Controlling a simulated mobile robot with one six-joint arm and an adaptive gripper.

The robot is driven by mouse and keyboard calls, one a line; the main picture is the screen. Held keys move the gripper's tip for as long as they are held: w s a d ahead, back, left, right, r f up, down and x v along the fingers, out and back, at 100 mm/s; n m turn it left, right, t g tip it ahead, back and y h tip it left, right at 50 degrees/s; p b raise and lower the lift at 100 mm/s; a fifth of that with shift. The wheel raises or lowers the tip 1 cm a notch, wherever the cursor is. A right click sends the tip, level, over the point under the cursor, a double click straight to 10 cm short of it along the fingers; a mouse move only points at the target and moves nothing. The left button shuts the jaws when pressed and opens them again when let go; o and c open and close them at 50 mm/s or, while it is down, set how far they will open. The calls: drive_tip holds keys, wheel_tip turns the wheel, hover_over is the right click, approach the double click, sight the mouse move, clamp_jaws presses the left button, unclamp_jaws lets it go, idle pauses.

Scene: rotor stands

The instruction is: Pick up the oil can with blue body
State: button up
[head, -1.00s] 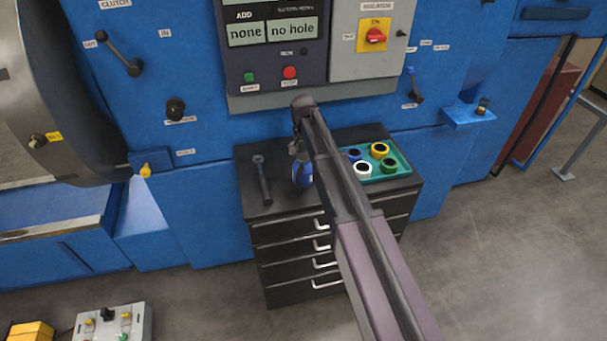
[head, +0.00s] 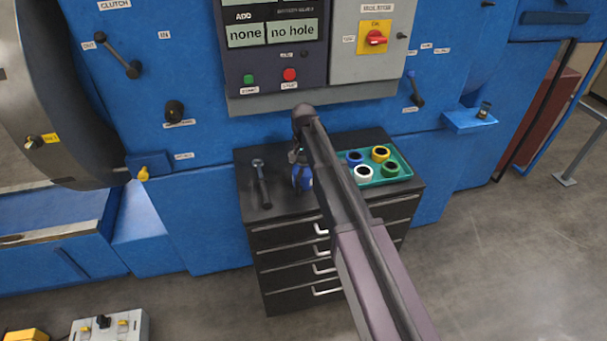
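The oil can with blue body (head: 303,180) stands on the top of the black drawer cabinet, left of my arm, in the head view. My gripper (head: 297,158) is at its upper part and hides some of it. The gripper is small and dark here, partly behind my own arm, so I cannot tell whether its fingers touch the can or are closed.
A dark wrench-like tool (head: 262,185) lies left of the can. A teal tray (head: 400,175) with several coloured rings sits to the right, partly behind my arm. The blue machine (head: 210,210) stands close behind the cabinet (head: 285,235).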

drive_tip(key=shift+s, duration=0.1)
drive_tip(key=c, duration=1.2)
drive_tip(key=shift+c, duration=0.2)
drive_tip(key=shift+r, duration=0.2)
wheel_tip(320, 180, up, 4)
drive_tip(key=p, duration=0.4)
drive_tip(key=shift+f, duration=0.15)
drive_tip(key=shift+c, duration=0.2)
drive_tip(key=s+d+p, duration=0.1)
drive_tip(key=s+d, duration=0.3)
drive_tip(key=s, duration=1.1)
drive_tip(key=shift+s+d+r, duration=0.15)
drive_tip(key=shift+r, duration=0.3)
drive_tip(key=o, duration=0.6)
drive_tip(key=c, duration=0.6)
drive_tip(key=shift+r+p, duration=2)
